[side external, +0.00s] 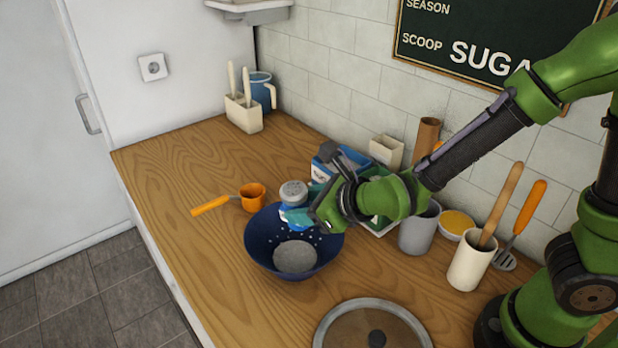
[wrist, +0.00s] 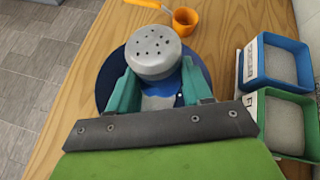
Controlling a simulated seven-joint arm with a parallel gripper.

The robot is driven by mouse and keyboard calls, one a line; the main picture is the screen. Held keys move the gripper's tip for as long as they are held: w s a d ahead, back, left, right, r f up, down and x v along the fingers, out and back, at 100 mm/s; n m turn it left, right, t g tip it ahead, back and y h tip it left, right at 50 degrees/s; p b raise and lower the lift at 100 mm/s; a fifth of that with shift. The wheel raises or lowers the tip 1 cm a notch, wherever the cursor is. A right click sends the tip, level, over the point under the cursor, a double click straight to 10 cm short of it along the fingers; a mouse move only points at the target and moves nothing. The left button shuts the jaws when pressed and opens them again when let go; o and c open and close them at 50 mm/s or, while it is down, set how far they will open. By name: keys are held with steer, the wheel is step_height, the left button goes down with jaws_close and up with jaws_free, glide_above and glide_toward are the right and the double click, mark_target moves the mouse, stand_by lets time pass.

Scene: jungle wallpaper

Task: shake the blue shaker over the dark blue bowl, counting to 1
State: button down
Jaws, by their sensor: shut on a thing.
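The blue shaker (side external: 293,197) has a grey domed lid with holes; the lid (wrist: 154,52) fills the middle of the wrist view. My gripper (side external: 307,211) is shut on the shaker, with a teal finger on each side of it; the fingers also show in the wrist view (wrist: 157,88). The shaker is held above the dark blue bowl (side external: 265,249), over its back rim, and looks close to upright. The bowl stands on the wooden counter with pale grey contents and small white dots inside. Its rim (wrist: 107,83) shows around the shaker in the wrist view. Part of the shaker's body is hidden by my fingers.
An orange scoop (side external: 253,197) lies left of the bowl. Open containers (wrist: 279,65) stand to the right in the wrist view. A round lid (side external: 345,325) lies in front, and a grey canister (side external: 418,232) and a utensil pot (side external: 466,272) stand behind. The counter's left part is clear.

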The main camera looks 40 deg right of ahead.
mark_target(301, 191)
steer(key=shift+a+f+m+g+y, duration=0.15)
steer(key=shift+m+g+y, duration=0.15)
steer(key=shift+m+y, duration=0.2)
steer(key=shift+s+a, duration=0.15)
stand_by(0.3)
steer(key=shift+r, duration=2.05)
